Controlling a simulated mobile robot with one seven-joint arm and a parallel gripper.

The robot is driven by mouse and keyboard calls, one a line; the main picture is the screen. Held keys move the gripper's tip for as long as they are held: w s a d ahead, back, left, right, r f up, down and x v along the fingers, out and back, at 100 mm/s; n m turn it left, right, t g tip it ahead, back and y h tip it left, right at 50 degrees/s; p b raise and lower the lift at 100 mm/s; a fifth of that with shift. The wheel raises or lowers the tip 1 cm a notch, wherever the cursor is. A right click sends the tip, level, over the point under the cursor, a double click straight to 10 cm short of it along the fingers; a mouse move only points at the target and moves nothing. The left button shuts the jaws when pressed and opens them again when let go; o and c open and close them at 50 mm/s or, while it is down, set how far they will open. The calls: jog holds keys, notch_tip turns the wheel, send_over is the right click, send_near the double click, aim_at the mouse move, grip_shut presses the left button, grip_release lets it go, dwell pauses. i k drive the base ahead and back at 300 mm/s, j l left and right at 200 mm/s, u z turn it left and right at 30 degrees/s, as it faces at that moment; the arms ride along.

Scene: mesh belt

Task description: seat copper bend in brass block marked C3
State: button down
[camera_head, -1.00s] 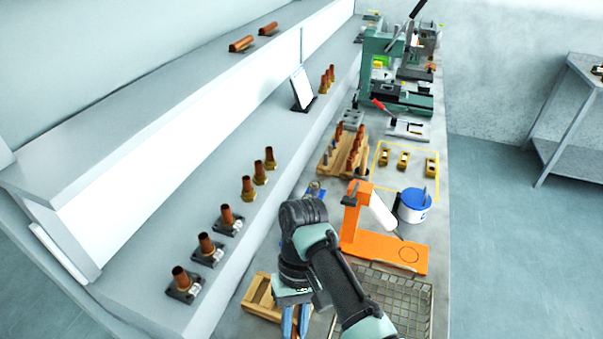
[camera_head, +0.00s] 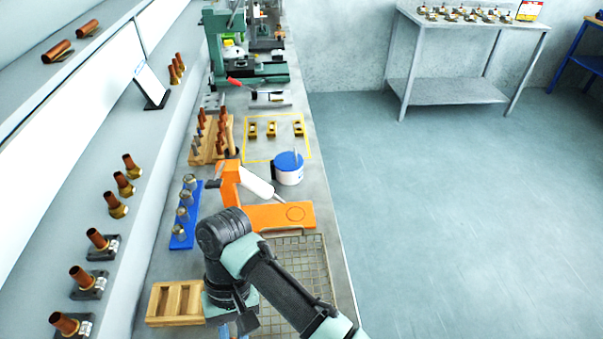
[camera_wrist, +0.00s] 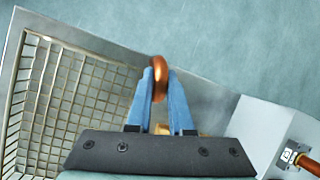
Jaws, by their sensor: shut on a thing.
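My gripper (camera_wrist: 160,78) is shut on a copper bend (camera_wrist: 159,72), its curved top standing between the two blue fingertips. A small brass-coloured piece (camera_wrist: 163,129) shows lower between the fingers; I cannot tell what it belongs to. In the head view my gripper (camera_head: 236,328) is mostly hidden under my arm at the bench's near end, and the bend is not visible there. Three brass blocks (camera_head: 271,130) lie inside a yellow outline on the bench, apart from my gripper. Their marks are too small to read, so I cannot tell which is C3.
A wire mesh tray (camera_head: 310,270) lies beside my arm and shows in the wrist view (camera_wrist: 70,95). An orange stand (camera_head: 270,216), a blue-lidded tub (camera_head: 288,168) and a wooden rack (camera_head: 205,150) stand beyond. A wooden tray (camera_head: 176,303) is at left.

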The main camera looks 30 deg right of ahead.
aim_at(299, 129)
jog(key=k+l+u, duration=0.1)
jog(key=l, duration=0.35)
jog(key=k+l+u, duration=0.1)
jog(key=l, duration=0.3)
jog(key=k+l, duration=0.1)
jog(key=l, duration=0.35)
jog(key=i+l+u, duration=0.15)
jog(key=l, duration=0.2)
jog(key=i+l+u, duration=0.1)
jog(key=l, duration=0.25)
jog(key=i+l+u, duration=0.15)
jog(key=l, duration=0.2)
jog(key=i+l+u, duration=0.15)
jog(key=l, duration=0.25)
jog(key=i+l+u, duration=0.1)
jog(key=l, duration=0.25)
jog(key=i+l+u, duration=0.2)
jog(key=i+l, duration=0.5)
jog(key=l, duration=0.15)
